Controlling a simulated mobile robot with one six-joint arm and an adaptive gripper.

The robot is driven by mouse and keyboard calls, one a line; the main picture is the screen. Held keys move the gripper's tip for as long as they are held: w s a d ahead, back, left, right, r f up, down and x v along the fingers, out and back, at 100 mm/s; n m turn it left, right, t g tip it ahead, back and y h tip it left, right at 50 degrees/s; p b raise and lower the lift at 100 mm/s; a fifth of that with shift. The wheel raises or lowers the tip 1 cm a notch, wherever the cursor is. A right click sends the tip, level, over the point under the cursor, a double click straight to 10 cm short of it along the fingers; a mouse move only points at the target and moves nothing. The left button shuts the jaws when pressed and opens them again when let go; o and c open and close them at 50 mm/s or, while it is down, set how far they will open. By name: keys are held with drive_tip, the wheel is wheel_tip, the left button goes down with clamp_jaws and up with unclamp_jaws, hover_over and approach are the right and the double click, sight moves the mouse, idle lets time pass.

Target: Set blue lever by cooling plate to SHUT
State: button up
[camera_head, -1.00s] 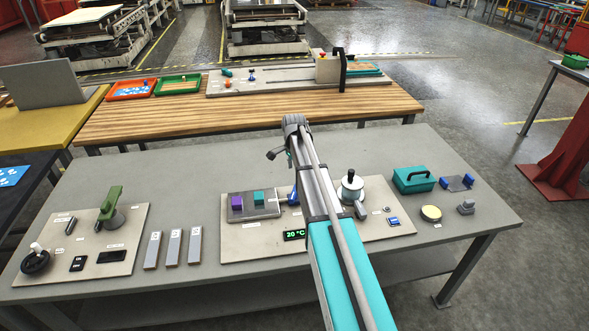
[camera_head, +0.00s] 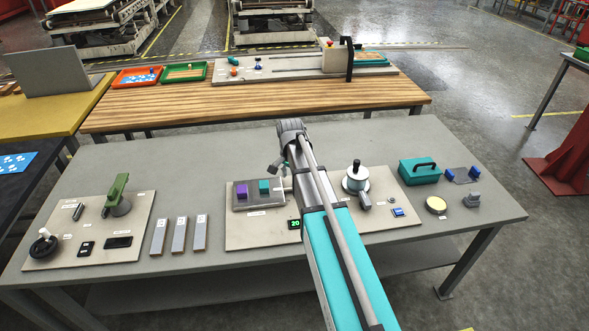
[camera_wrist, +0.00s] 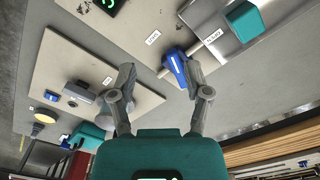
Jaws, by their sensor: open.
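The blue lever (camera_wrist: 177,68) sits on a light pipe beside the cooling plate in the wrist view. The cooling plate (camera_head: 266,205) is a grey slab bearing a purple and a teal block; its edge also shows in the wrist view (camera_wrist: 218,42). My gripper (camera_wrist: 160,62) is open, with its fingers spread on either side of the lever. The lever appears closer to the right finger; I cannot tell whether they touch. In the head view my arm hides the lever. Two small white labels lie near the pipe, too small to read surely.
A teal handled box (camera_head: 419,171) and a yellow disc (camera_head: 436,205) lie to the right. Grey bars (camera_head: 180,234) lie to the left. The table's back strip is clear.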

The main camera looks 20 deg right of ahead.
drive_tip(key=s+a+f+n+b, duration=0.1)
drive_tip(key=s+a+n, duration=0.3)
drive_tip(key=s, duration=0.3)
drive_tip(key=s+a+f+n+b, duration=0.1)
drive_tip(key=s+a+n, duration=0.3)
drive_tip(key=s, duration=0.4)
drive_tip(key=shift+f+b, duration=0.35)
drive_tip(key=shift+f, duration=0.05)
drive_tip(key=shift+d, duration=0.1)
drive_tip(key=w+d+r+m+p, duration=0.2)
drive_tip(key=w+d, duration=0.5)
drive_tip(key=w, duration=0.4)
drive_tip(key=w+d+r+m+p, duration=0.2)
drive_tip(key=w+d, duration=0.5)
drive_tip(key=w, duration=0.5)
drive_tip(key=shift+w+r+p, duration=0.3)
drive_tip(key=shift+f, duration=0.2)
wheel_tip(320, 180, down, 14)
drive_tip(key=b, duration=1.3)
drive_tip(key=shift+r+b, duration=0.25)
drive_tip(key=shift+b, duration=0.15)
drive_tip(key=shift+c, duration=0.3)
